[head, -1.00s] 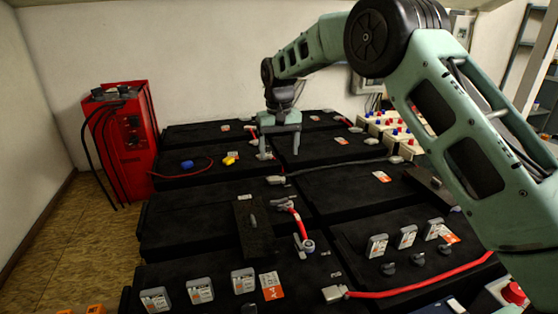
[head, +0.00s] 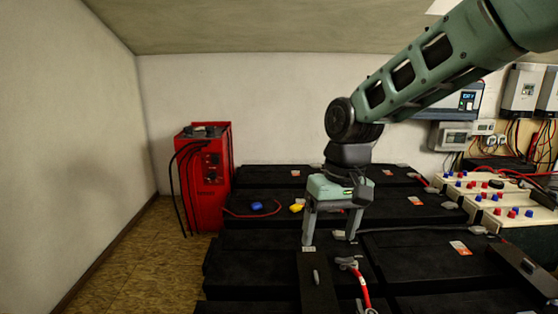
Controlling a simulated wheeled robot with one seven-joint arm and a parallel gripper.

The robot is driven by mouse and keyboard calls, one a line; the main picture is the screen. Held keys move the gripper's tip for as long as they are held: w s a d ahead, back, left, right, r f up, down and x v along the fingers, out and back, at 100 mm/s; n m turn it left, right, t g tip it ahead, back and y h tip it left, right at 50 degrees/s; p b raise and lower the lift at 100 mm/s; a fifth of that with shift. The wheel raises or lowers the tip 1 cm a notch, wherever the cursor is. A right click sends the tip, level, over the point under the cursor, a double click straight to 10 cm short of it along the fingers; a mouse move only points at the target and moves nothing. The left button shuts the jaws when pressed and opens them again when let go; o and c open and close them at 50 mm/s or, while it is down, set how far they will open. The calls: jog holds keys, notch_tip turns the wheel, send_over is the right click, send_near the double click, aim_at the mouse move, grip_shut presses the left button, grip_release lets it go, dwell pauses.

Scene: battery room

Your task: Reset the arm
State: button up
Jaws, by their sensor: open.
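My gripper (head: 330,238) hangs from my green arm in the middle of the head view, pointing down over the black battery blocks (head: 255,262). Its two grey fingers are spread apart with nothing between them. A grey terminal clamp shows close behind the right finger; whether they touch I cannot tell. A black bar (head: 317,285) with a small grey handle lies on the batteries below and in front of the fingers. A red cable (head: 361,287) with a grey lug lies just right of the bar.
A red charger cabinet (head: 205,180) with black cables stands left of the batteries. A blue clip (head: 257,207) and a yellow clip (head: 297,207) lie on the far batteries. White batteries (head: 500,205) and wall boxes (head: 455,135) are at right. The floor at left is clear.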

jog(key=s+d+n+p, duration=0.1)
jog(key=s+d+n, duration=0.1)
jog(key=s, duration=1)
jog(key=s+d+n+p, duration=0.1)
jog(key=s+d, duration=0.1)
jog(key=s, duration=1)
jog(key=shift+s+f+n+h, duration=0.2)
jog(key=shift+f+n+h, duration=0.1)
jog(key=shift+n+h, duration=0.1)
